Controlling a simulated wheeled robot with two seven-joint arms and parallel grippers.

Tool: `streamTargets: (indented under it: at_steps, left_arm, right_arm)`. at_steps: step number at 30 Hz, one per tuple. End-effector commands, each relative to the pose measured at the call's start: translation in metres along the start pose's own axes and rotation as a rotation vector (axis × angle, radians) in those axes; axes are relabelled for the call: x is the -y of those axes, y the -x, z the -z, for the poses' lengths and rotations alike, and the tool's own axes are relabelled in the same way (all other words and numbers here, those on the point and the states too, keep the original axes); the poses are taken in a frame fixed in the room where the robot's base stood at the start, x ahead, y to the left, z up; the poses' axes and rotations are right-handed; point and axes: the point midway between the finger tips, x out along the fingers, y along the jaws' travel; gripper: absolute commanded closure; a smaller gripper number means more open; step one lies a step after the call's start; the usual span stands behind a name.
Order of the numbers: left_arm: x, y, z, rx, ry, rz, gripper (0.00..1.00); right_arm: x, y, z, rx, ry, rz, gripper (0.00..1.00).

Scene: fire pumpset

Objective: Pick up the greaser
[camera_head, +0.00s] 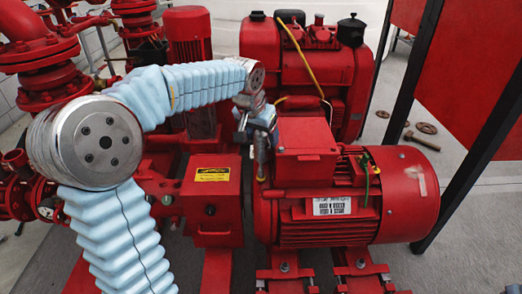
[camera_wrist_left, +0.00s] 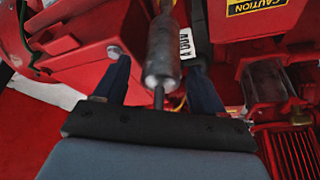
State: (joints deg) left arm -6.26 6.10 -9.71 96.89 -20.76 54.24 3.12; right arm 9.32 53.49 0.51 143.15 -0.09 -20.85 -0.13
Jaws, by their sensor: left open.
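The greaser (camera_wrist_left: 162,50) is a grey metal cylinder with a thin rod at its near end. In the left wrist view it lies between the two dark blue fingers of my left gripper (camera_wrist_left: 157,64), with a gap visible on each side. In the head view my left gripper (camera_head: 260,118) is above the gap between the red pump housing and the red motor. A narrow grey part, likely the greaser, shows just below it (camera_head: 261,155). The jaws are open. Contact with the greaser cannot be told. My right gripper is not in view.
The red motor (camera_head: 355,195) with its terminal box (camera_head: 306,150) stands close to the right of my left gripper. A red housing with a yellow caution label (camera_head: 212,174) is to the left. A red engine (camera_head: 300,70) stands behind.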

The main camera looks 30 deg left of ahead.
Motion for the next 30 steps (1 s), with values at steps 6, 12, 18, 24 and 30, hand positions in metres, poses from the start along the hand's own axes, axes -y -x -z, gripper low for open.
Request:
streamTargets:
  at_steps: [6, 12, 18, 24, 30]
  left_arm:
    - [0.0002, -0.0019, 0.0003, -0.002, 0.001, 0.000, 0.30]
    - [0.0002, -0.0017, 0.0003, -0.001, 0.000, 0.000, 0.56]
    - [0.0001, -0.0016, 0.0004, -0.001, 0.000, 0.000, 0.86]
    - [0.0001, -0.0016, 0.0004, -0.001, 0.000, 0.000, 1.00]
    - [0.0000, -0.0009, 0.0009, -0.003, 0.000, 0.000, 1.00]
  right_arm:
    - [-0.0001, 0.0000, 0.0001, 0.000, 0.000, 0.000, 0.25]
    - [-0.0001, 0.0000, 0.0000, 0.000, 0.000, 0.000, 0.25]
    - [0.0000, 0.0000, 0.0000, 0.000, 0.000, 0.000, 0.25]
    - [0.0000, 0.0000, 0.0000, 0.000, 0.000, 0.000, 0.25]
    - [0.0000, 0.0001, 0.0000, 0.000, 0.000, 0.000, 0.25]
